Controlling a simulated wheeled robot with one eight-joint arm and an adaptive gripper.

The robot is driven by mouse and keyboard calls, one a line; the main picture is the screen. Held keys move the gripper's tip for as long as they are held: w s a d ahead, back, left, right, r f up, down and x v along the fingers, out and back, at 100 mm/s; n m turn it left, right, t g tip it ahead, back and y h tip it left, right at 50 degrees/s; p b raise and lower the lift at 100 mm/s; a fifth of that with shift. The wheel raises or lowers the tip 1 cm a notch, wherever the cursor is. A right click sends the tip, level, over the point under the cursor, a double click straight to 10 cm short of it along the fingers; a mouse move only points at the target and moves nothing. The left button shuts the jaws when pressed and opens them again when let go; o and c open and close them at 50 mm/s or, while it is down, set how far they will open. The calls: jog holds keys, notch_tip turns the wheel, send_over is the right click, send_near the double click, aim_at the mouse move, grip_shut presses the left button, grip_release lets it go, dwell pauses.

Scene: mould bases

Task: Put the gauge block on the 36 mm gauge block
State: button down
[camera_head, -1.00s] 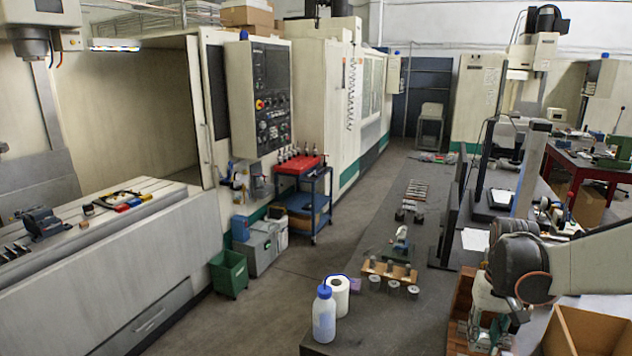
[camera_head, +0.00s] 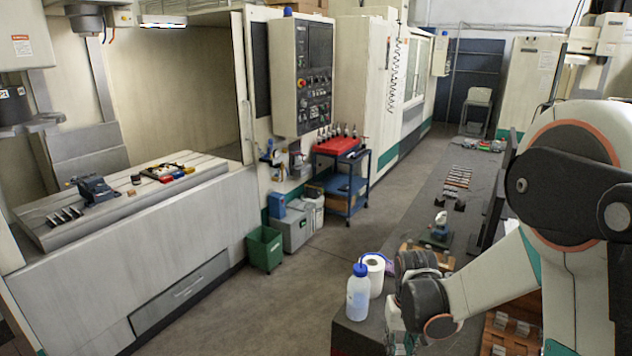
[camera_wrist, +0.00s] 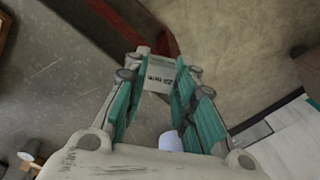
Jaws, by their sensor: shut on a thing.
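My gripper (camera_wrist: 162,66) has teal finger pads and is shut on a small pale grey gauge block (camera_wrist: 157,79) at its fingertips in the wrist view. Dark lettering shows on the block, too small to read surely. In the head view, my wrist hangs low at the front of the bench, right of the paper roll; the fingers are mostly hidden or cut off there. Several small grey blocks (camera_head: 499,321) lie in a wooden crate at the bottom right. I cannot tell which thing, if any, is the 36 mm gauge block.
A white bottle with a blue cap (camera_head: 358,296) and a paper roll (camera_head: 374,273) stand at the bench's front end, close to my wrist. A machine table (camera_head: 120,205) with a vise (camera_head: 92,188) is left. Open floor lies between.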

notch_tip(320, 180, down, 11)
jog(key=b, duration=1)
jog(key=shift+f, duration=0.2)
jog(key=shift+d, duration=0.15)
